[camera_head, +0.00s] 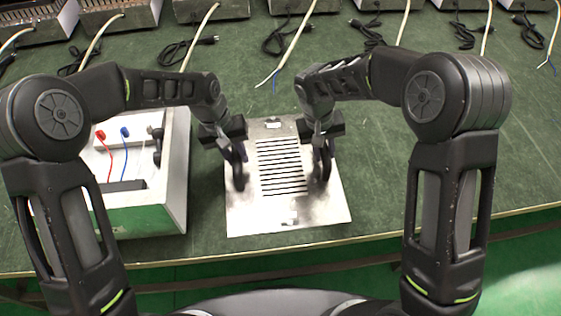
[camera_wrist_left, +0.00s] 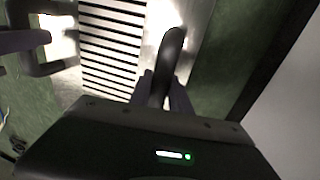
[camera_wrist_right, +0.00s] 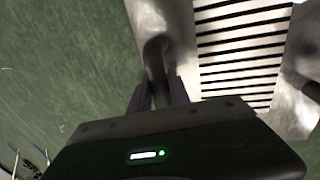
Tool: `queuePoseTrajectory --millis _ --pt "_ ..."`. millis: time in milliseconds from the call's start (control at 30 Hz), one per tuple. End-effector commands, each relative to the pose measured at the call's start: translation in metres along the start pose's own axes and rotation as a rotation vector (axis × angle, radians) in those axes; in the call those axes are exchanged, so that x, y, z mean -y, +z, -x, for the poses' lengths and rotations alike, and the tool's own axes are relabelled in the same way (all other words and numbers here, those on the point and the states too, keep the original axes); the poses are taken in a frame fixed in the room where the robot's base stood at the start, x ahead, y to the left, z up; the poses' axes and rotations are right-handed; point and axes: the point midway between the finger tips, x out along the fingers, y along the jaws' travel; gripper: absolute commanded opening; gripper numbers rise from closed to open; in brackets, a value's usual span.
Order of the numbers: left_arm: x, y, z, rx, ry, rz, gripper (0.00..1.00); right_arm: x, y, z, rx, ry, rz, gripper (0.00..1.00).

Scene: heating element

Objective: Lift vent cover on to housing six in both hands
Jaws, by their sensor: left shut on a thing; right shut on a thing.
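The vent cover (camera_head: 285,216) is a shiny metal plate with a row of dark slots and two black handles. It lies on the green table, or very close above it, at the front middle. My left gripper (camera_head: 237,148) is shut on its left handle (camera_head: 239,176), which also shows in the left wrist view (camera_wrist_left: 173,50). My right gripper (camera_head: 323,138) is shut on the right handle (camera_head: 326,165), also in the right wrist view (camera_wrist_right: 155,58). Several open metal housings (camera_head: 118,20) line the back; I cannot tell which is six.
A white test box (camera_head: 174,180) with red and blue leads stands close left of the cover. Black plugs and pale cables (camera_head: 290,45) trail from the housings. The table (camera_head: 380,190) is bare to the right; its front edge is near.

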Motion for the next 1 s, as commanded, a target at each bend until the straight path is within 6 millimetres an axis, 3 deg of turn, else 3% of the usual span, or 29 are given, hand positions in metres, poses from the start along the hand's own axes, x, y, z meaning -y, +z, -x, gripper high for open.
queuePoseTrajectory --millis 533,1000 --pt "-0.002 -0.001 0.006 -0.003 0.001 0.0 0.0 -0.001 -0.001 0.006 -0.002 0.0 0.0 0.0" --pt "-0.009 -0.001 0.046 -0.002 0.001 0.0 0.0 -0.009 -0.001 0.045 -0.002 0.0 0.0 0.0"
